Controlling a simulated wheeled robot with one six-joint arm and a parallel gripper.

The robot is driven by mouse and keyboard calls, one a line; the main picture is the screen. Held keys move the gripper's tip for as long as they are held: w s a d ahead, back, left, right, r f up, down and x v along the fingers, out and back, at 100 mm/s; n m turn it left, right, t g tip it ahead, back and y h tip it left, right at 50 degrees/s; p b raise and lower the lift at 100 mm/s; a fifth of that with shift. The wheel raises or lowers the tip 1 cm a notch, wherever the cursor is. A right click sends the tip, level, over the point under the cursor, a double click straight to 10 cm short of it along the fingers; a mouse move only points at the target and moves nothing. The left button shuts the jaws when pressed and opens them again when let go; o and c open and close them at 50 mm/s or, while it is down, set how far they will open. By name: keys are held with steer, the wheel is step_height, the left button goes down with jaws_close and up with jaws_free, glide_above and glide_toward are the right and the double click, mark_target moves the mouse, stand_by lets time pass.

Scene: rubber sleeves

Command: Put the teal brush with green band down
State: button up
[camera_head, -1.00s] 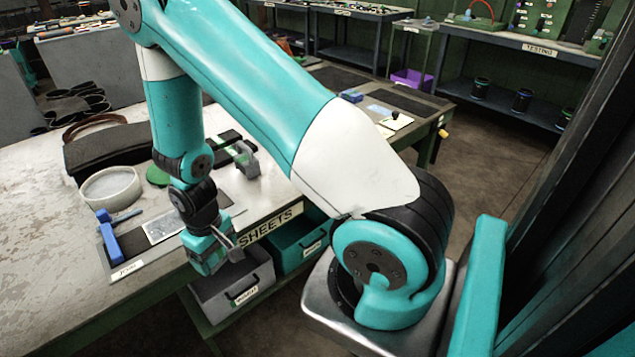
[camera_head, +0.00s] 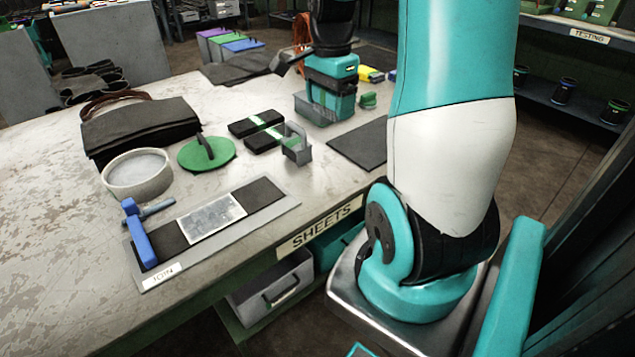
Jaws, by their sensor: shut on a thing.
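My gripper (camera_head: 330,88) is at the back right of the table (camera_head: 75,240), pointing down over a small grey tray (camera_head: 303,108). Its teal body covers most of the tray. It is shut on the teal brush with green band, but the brush is not clearly distinguishable from the teal gripper. Its fingertips are hidden from this side, and I cannot tell whether the brush touches the tray or the table. A small green piece (camera_head: 368,100) shows just right of the gripper; I cannot tell what it belongs to.
A dark mat (camera_head: 360,143) lies bare in front of the tray. Black blocks (camera_head: 262,142) and a grey holder (camera_head: 297,150) stand to its left, with a green disc (camera_head: 207,155) beyond. A jig plate (camera_head: 265,206) with a blue clamp (camera_head: 140,238) lies near the front edge.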

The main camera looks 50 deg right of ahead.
mark_target(327, 186)
step_height(327, 186, down, 19)
steer(key=shift+f+b, duration=0.1)
steer(key=shift+b, duration=0.75)
steer(key=shift+f, duration=0.1)
steer(key=o, duration=1)
steer(key=shift+o, duration=0.2)
step_height(327, 186, up, 12)
steer(key=p, duration=0.1)
steer(key=a+r+n+t+y, duration=0.1)
steer(key=a+r+n, duration=0.3)
steer(key=a+n, duration=0.5)
steer(key=a+r+n+y, duration=0.1)
steer(key=a+r+n, duration=0.35)
steer(key=a, duration=0.85)
steer(key=s+a+r+n+g+y, duration=0.1)
steer(key=s+a+r+n+y, duration=0.1)
steer(key=s+a+n, duration=0.8)
steer(key=a+n, duration=0.3)
steer(key=n, duration=0.1)
